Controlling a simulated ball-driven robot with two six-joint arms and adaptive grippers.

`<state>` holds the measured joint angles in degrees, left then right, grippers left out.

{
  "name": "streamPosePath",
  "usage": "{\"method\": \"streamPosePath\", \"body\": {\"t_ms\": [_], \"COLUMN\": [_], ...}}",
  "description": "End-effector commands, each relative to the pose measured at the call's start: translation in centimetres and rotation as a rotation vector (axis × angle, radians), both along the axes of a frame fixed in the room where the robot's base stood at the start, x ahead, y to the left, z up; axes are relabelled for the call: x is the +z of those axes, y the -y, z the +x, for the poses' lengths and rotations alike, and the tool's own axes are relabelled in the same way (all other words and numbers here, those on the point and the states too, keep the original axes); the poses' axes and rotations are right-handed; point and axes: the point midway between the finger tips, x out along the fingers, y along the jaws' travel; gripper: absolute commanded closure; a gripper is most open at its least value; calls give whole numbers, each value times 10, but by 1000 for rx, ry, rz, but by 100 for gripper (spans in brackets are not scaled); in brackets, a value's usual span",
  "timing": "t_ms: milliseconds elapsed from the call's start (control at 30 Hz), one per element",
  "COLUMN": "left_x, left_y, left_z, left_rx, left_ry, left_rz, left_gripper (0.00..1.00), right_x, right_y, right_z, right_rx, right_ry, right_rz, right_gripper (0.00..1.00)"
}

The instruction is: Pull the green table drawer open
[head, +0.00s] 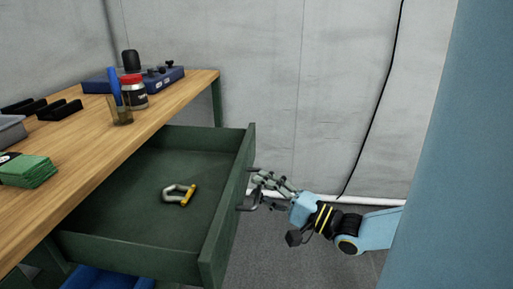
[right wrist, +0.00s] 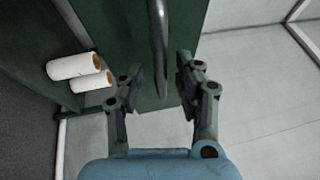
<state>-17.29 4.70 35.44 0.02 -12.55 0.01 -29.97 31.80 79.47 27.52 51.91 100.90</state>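The green drawer (head: 213,235) stands well out from under the wooden-topped table (head: 160,125). A carabiner (head: 179,194) with a yellow part lies inside it. The drawer's dark handle (head: 249,201) is on the front panel and also shows in the right wrist view (right wrist: 158,45). My right gripper (head: 258,189) is at the handle, outside the drawer front. In the right wrist view its two fingers (right wrist: 160,78) are spread, with the handle's end between them and a gap on each side. My left gripper is not in view.
White rolls (right wrist: 75,66) sit low beside the drawer. Open grey floor (head: 290,245) lies right of the drawer.

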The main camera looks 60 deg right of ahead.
Motion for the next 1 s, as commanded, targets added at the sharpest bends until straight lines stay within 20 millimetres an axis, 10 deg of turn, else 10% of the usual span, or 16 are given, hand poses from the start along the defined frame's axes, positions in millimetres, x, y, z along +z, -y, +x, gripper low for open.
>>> {"method": "streamPosePath", "body": {"t_ms": [500,1000], "left_x": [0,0], "left_y": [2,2], "left_z": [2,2], "left_rx": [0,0], "left_ry": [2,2], "left_rz": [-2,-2], "left_gripper": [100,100], "right_x": [-18,-19], "right_y": [-1,-1], "right_z": [-98,-107], "right_rx": [0,-1], "right_ry": [-3,-2], "right_rz": [0,0], "right_gripper": [66,66]}}
